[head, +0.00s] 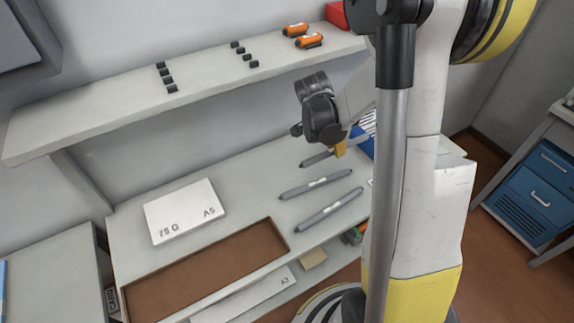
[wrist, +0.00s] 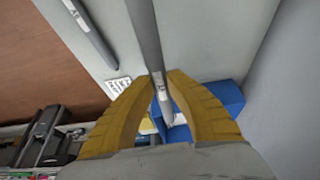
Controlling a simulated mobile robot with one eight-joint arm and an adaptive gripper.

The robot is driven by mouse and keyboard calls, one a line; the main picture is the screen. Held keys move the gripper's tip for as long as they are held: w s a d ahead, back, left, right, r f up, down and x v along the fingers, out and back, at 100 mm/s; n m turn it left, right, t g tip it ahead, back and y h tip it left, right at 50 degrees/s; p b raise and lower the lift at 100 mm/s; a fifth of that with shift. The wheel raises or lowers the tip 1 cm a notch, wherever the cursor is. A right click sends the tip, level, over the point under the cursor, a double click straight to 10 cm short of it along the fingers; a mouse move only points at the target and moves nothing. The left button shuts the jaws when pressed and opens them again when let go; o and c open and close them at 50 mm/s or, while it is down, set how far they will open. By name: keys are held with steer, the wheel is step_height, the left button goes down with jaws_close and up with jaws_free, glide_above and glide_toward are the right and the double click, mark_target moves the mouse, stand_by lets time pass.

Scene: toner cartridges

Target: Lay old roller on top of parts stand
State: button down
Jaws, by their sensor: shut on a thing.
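My gripper (head: 338,150) is above the back right of the worktop, its yellow fingers closed on a grey roller (head: 317,159). In the wrist view the roller (wrist: 147,35), with a small white label, runs between the fingertips (wrist: 160,80). Two more grey rollers with white labels, a rear one (head: 315,187) and a front one (head: 329,210), lie side by side on the worktop. I cannot tell by look which is the old one. A blue object (wrist: 225,95) lies beyond my fingers; it is partly hidden, and I cannot tell whether it is the parts stand.
The worktop (head: 245,185) carries a white paper pack (head: 183,212) and has a brown recessed area (head: 205,275) at the front. A wall shelf (head: 200,88) above holds small black parts and two orange-black items (head: 309,41). A blue drawer unit (head: 545,180) stands at right.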

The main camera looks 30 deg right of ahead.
steer(key=b, duration=0.4)
glide_above(302, 169)
steer(key=a, duration=0.1)
step_height(302, 169, down, 7)
steer(key=shift+r, duration=0.2)
step_height(302, 169, down, 4)
steer(key=shift+b, duration=0.8)
steer(key=shift+r, duration=0.15)
steer(key=c, duration=1.8)
jaws_free()
steer(key=shift+f, duration=0.2)
steer(key=o, duration=0.4)
steer(key=shift+c, duration=0.2)
steer(key=shift+r, duration=0.15)
steer(key=p+v, duration=0.3)
steer(key=v, duration=0.4)
steer(key=shift+a+r, duration=0.1)
steer(key=shift+r, duration=0.2)
